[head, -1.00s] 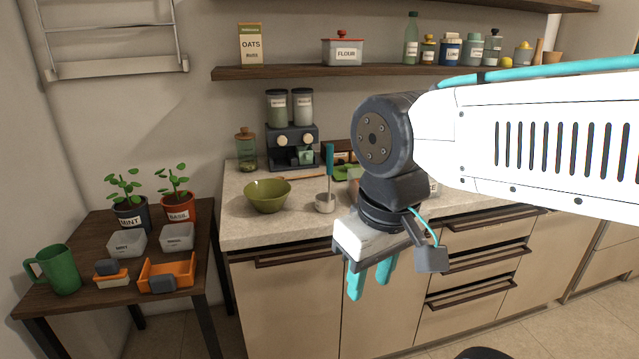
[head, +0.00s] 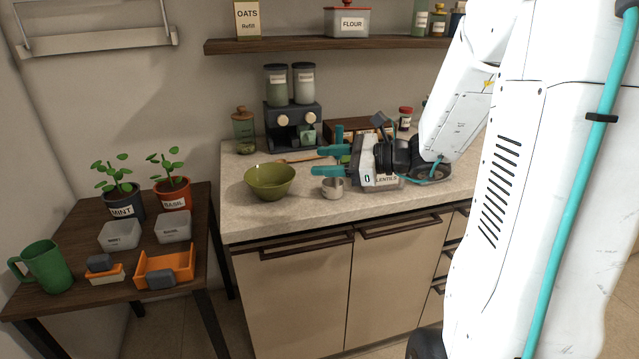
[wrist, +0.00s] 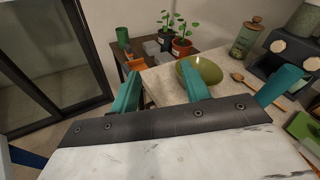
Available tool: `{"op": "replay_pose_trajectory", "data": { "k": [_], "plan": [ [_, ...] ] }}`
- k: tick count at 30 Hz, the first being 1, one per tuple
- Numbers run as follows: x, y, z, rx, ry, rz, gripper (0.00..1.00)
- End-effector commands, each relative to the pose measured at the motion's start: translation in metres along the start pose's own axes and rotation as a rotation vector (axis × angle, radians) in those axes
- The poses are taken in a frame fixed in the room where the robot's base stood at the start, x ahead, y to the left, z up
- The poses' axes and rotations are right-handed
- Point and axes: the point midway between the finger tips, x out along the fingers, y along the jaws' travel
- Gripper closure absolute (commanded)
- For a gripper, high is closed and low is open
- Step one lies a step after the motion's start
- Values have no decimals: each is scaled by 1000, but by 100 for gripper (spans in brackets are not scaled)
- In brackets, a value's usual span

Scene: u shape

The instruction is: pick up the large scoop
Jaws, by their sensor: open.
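The large scoop, as I take it, is a metal cup (head: 333,190) with an upright teal handle, standing on the counter right of the green bowl. The handle's top shows above my fingers in the head view; its middle is hidden behind them. My gripper (head: 318,161) is open and empty, pointing left above the cup. In the wrist view the open fingers (wrist: 152,68) have nothing between them. A teal handle (wrist: 282,82) stands to their right, outside the jaws.
The green bowl (head: 270,182) stands left of the cup. A wooden spoon (head: 297,160) lies behind it. A container labelled lentils (head: 387,181) is close under my gripper. The coffee machine (head: 293,127) stands at the back. A side table holds potted plants and an orange tray (head: 180,262).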

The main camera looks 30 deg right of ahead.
Motion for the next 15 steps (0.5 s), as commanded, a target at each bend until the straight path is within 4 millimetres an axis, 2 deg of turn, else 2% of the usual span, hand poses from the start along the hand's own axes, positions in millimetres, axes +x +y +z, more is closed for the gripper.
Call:
{"op": "replay_pose_trajectory", "data": {
  "k": [1,3,6,10,15],
  "plan": [
    [-13,-27,-19,91,-23,-109,54],
    [-30,-56,-36,182,-56,-235,54],
    [-50,-82,-55,266,-89,-358,54],
    [-57,-97,-66,312,-109,-426,54],
    [-41,-106,-65,313,-112,-431,54]
  ]
}}
